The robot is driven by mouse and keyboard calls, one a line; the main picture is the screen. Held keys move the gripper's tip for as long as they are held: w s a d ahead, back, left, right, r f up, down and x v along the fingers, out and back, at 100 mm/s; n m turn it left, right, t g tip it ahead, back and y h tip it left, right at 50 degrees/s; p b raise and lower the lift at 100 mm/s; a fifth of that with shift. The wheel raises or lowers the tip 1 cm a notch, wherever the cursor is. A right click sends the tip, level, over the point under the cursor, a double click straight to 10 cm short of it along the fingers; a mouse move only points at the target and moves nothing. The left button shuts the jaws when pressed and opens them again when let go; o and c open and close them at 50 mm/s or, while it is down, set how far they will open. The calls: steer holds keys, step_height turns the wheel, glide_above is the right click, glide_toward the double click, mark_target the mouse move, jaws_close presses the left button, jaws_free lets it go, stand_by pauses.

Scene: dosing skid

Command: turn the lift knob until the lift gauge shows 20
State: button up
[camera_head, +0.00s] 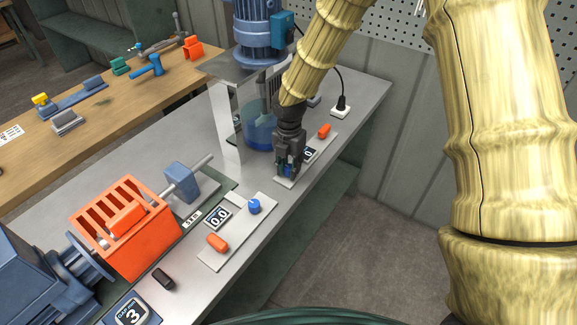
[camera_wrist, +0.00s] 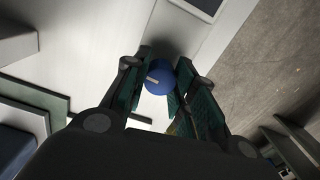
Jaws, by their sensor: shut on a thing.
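My gripper (camera_head: 289,168) is down at the far control panel (camera_head: 283,182) on the grey bench. In the wrist view its two green-padded fingers (camera_wrist: 163,90) are shut on a round blue knob (camera_wrist: 160,76), one on each side. The knob has a pale pointer mark on its top. In the head view the gripper mostly hides this knob. Beside it, a small gauge display (camera_head: 310,153) is partly covered by the gripper; a 0 shows, but the full reading cannot be told. I cannot read a lift label on this panel.
A nearer panel (camera_head: 236,240) has another blue knob (camera_head: 254,206), a gauge (camera_head: 218,217) showing 0.0 and an orange switch (camera_head: 217,242). Another orange switch (camera_head: 324,130) sits beyond my gripper. A blue motor (camera_head: 258,30) and metal stand (camera_head: 226,125) rise close to its left.

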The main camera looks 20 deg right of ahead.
steer(key=m+p, duration=0.1)
steer(key=m, duration=0.5)
steer(key=shift+p, duration=0.4)
steer(key=m, duration=0.4)
steer(key=shift+p, duration=0.3)
steer(key=m, duration=0.3)
steer(key=shift+m, duration=0.4)
steer(key=m, duration=0.3)
steer(key=shift+m+p, duration=0.3)
steer(key=m, duration=0.3)
steer(key=shift+m, duration=0.3)
steer(key=m, duration=0.7)
steer(key=shift+p, duration=0.4)
steer(key=o, duration=1)
